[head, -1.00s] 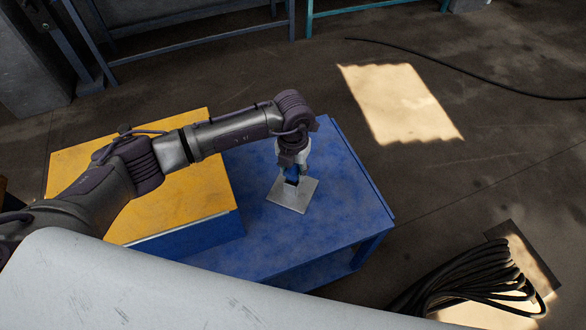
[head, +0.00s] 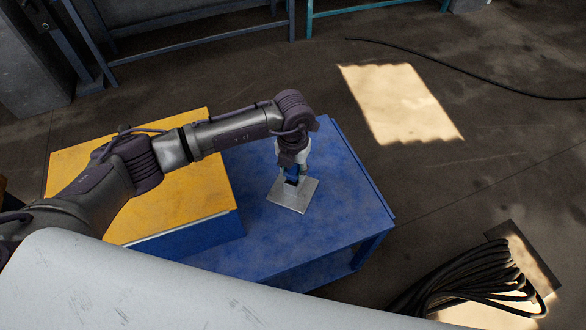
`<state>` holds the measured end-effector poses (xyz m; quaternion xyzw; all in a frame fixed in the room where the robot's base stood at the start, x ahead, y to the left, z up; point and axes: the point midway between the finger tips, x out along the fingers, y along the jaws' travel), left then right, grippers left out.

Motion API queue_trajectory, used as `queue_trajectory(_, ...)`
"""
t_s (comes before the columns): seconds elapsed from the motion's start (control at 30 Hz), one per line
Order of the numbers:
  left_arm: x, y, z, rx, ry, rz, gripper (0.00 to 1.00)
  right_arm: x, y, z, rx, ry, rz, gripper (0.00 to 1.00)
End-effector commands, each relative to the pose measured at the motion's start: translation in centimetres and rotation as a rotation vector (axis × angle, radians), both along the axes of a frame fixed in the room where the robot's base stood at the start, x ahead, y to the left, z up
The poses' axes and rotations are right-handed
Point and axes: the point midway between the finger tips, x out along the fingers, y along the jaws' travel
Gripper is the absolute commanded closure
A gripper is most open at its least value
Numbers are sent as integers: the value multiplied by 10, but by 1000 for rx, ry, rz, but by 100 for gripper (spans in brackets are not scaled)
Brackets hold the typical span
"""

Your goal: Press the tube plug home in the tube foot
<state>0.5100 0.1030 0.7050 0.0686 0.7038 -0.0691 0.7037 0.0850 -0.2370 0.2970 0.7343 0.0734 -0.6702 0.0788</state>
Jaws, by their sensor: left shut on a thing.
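My left gripper (head: 292,177) points down over a flat grey metal plate (head: 297,202) on the blue table. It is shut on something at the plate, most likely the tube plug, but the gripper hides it. I cannot make out the plug or the tube foot's opening apart from the gripper, nor how deep the plug sits. The plate lies flat, and its front part shows bare. My right gripper is not in view.
The blue table (head: 320,225) is clear around the plate. A yellow-topped blue box (head: 200,195) stands at its left, under my left arm. A coiled black cable (head: 460,280) lies on the floor at the right. Blue frames (head: 200,55) stand at the back.

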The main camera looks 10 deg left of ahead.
Motion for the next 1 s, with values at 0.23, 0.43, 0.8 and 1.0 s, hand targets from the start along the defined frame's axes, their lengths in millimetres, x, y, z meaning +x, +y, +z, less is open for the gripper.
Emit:
queue_trajectory(0.23, 0, 0, -5, 0, 0, 0, 90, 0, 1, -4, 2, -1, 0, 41)
queue_trajectory(0.43, 0, 0, -10, 0, 0, 0, 90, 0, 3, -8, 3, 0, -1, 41)
queue_trajectory(0.8, 0, 0, -20, 0, 0, 0, 90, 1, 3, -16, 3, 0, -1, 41)
queue_trajectory(1.0, 0, 0, -18, 0, 0, 0, 31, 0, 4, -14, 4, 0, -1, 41)
